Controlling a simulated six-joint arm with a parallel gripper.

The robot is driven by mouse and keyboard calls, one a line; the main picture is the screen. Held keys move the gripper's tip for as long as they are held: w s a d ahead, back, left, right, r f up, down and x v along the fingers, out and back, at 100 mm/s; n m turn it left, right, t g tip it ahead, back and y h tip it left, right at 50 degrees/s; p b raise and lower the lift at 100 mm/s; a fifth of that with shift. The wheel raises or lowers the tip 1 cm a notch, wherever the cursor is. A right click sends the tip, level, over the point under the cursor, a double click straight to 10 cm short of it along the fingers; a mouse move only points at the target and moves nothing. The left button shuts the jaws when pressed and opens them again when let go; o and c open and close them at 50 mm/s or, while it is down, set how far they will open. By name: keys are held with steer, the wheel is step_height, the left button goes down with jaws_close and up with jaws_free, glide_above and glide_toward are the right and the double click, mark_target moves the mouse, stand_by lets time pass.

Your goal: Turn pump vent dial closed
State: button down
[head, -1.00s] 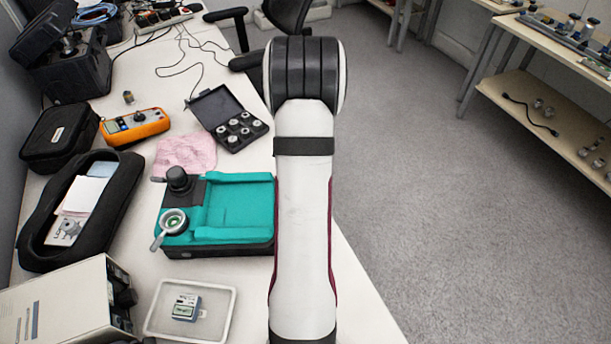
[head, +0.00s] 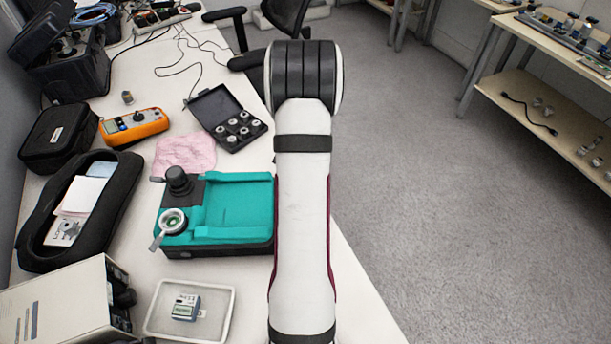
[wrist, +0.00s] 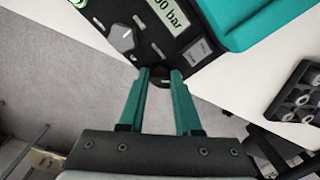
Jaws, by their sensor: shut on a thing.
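The teal and black pump (head: 235,215) lies on the white table in the head view, its right end hidden behind my arm. In the wrist view its black panel (wrist: 150,45) shows a display reading "bar" and a grey pointer knob (wrist: 122,37). My gripper (wrist: 160,73) has its teal fingertips at the panel's near edge, shut on a small dark round part, which looks like the pump vent dial (wrist: 160,82). The fingers hide most of it, so its angle cannot be read. My gripper does not show in the head view.
A black case of round fittings (head: 239,128), a pink cloth (head: 184,153) and an orange meter (head: 134,127) lie beyond the pump. A clear tray (head: 232,310) with a small device stands nearer. Open floor is right of the table.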

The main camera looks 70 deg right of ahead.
steer(key=n, duration=0.8)
steer(key=shift+n, duration=0.4)
steer(key=n, duration=0.4)
steer(key=shift+n, duration=2.5)
steer(key=c, duration=0.6)
jaws_free()
